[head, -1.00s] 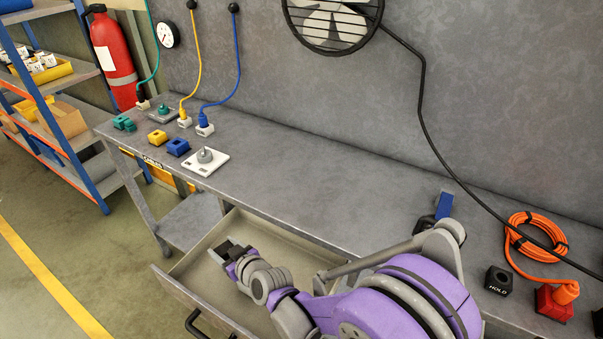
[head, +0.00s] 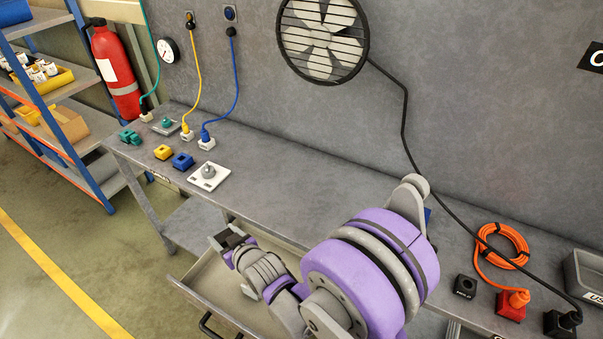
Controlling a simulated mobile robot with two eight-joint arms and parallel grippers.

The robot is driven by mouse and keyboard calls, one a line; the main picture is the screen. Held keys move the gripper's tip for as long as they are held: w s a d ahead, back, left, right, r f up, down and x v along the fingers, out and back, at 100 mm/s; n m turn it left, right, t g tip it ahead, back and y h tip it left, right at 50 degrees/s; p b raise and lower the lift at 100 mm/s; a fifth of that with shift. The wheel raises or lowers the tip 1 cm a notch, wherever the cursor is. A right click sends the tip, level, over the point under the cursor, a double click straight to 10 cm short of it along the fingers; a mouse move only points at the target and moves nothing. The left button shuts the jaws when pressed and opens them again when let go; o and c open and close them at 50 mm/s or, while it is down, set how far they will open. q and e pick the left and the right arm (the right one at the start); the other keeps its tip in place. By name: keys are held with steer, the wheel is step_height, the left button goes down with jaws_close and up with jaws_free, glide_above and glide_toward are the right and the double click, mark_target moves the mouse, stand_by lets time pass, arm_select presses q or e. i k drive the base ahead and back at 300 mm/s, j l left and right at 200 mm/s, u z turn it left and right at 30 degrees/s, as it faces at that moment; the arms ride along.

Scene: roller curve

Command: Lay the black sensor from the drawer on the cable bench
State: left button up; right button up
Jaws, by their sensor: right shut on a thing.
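My right gripper (head: 230,241) is shut on a small black thing, apparently the black sensor (head: 236,236), mostly hidden by the fingers. It is over the back left part of the open drawer (head: 197,297), close to the bench's front edge. The grey cable bench (head: 290,168) runs along the wall, with the drawer below its front edge. My right forearm hides part of the drawer and bench. My left gripper is not in view.
Green (head: 130,138), yellow (head: 163,152) and blue (head: 182,160) blocks and a white plate with a grey knob (head: 208,176) stand at the bench's left end. An orange cable coil (head: 503,245) and black HOLD block (head: 465,286) are at right. The bench middle is clear.

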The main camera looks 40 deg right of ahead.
mark_target(296, 190)
steer(key=k+l+z, duration=0.15)
steer(key=k+z, duration=0.15)
steer(key=k, duration=0.15)
steer(key=k+l+z, duration=0.3)
steer(key=k, duration=0.15)
